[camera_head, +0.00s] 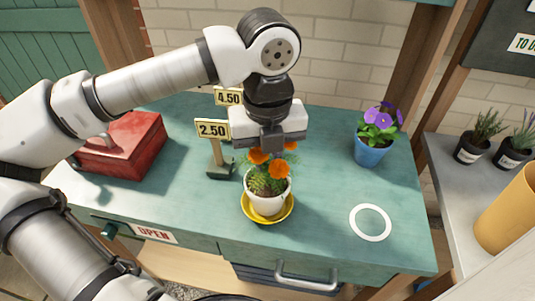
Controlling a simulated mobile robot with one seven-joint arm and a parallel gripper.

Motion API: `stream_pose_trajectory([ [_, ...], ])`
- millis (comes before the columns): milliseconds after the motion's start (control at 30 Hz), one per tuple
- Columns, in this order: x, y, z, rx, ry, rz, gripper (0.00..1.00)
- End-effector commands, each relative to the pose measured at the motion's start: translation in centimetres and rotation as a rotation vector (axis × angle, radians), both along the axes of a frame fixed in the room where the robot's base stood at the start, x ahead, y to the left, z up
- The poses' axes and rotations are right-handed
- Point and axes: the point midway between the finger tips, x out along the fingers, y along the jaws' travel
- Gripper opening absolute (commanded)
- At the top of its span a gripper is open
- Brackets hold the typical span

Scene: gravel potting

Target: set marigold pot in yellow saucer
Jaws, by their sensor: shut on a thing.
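The marigold pot (267,203) is a white pot with orange flowers and green leaves. It is upright, in or just above the yellow saucer (267,217), whose rim shows around its base. I cannot tell whether the pot's base touches the saucer. My gripper (272,152) is directly above the plant, pointing down, and is shut on the marigold pot. The fingertips are hidden among the flowers and leaves.
Price signs marked 2.50 (213,130) and 4.50 (229,98) stand behind left. A red box (122,147) is at left. A blue pot with purple flowers (370,153) is at right. A white ring (370,222) marks clear table at front right.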

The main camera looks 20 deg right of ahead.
Motion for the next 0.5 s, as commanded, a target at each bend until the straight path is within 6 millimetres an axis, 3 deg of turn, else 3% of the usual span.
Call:
stream_pose_trajectory([
  [400,0.03,-0.01,-0.75,-0.001,-0.001,0.001,0.00],
  [433,0.02,0.01,-0.61,0.000,0.000,0.001,0.20],
  [500,0.02,0.01,-0.58,0.000,0.000,0.001,0.29],
])
